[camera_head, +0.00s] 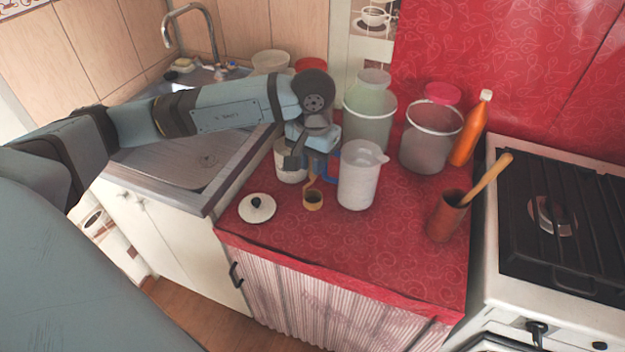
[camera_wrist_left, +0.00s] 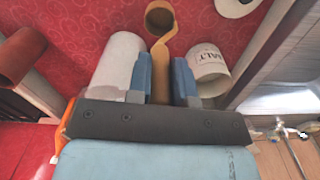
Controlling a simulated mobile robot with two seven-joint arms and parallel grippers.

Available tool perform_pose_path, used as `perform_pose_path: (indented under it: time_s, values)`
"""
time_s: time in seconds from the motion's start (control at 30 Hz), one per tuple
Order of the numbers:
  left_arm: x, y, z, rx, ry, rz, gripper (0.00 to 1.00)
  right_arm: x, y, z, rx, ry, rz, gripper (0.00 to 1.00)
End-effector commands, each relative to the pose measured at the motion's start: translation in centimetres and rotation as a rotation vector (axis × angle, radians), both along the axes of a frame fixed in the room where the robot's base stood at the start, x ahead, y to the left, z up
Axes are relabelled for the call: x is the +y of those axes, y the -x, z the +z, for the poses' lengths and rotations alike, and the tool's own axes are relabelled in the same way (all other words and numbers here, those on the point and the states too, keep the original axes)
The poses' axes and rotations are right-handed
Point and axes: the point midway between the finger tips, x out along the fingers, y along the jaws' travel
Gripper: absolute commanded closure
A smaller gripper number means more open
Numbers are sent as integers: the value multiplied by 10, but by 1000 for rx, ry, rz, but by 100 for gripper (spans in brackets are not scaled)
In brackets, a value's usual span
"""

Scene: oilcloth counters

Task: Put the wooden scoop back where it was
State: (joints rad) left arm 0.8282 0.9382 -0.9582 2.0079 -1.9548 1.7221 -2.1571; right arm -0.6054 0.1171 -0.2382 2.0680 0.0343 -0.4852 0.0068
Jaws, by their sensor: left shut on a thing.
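The wooden scoop (camera_head: 313,200) has a small round cup and a slim handle. My left gripper (camera_head: 318,168) is shut on its handle over the red counter. In the left wrist view the scoop's handle (camera_wrist_left: 160,70) runs between the blue fingers (camera_wrist_left: 166,75), with the cup beyond the fingertips. A white salt jar (camera_head: 291,172) stands open next to the gripper, partly hidden by it; its label shows in the left wrist view (camera_wrist_left: 208,66). A white lid with a dark knob (camera_head: 257,207) lies on the counter to the left. My right gripper is not in view.
A white pitcher (camera_head: 360,178) stands close right of the scoop. Tall canisters (camera_head: 368,120) (camera_head: 430,140) and an orange bottle (camera_head: 472,130) stand behind. A brown cup with a wooden-handled tool (camera_head: 447,216) is near the stove (camera_head: 560,215). The counter's front (camera_head: 350,250) is clear.

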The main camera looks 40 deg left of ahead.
Motion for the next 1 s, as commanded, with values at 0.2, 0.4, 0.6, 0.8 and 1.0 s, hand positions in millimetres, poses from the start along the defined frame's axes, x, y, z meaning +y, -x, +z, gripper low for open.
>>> perform_pose_path:
  time_s: [0.2, 0.4, 0.6, 0.8, 1.0]
  values:
    - [0, 0, -18, 0, 1, 0, 100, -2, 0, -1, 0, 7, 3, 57]
    - [0, 0, -44, 3, 1, 0, 100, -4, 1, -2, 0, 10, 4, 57]
    - [0, 0, -58, -1, 0, 1, 100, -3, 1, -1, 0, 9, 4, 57]
    - [0, 0, -60, -1, 0, 0, 100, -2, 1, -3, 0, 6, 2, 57]
    - [0, 0, -61, -1, 0, 0, 54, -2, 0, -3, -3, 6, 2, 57]
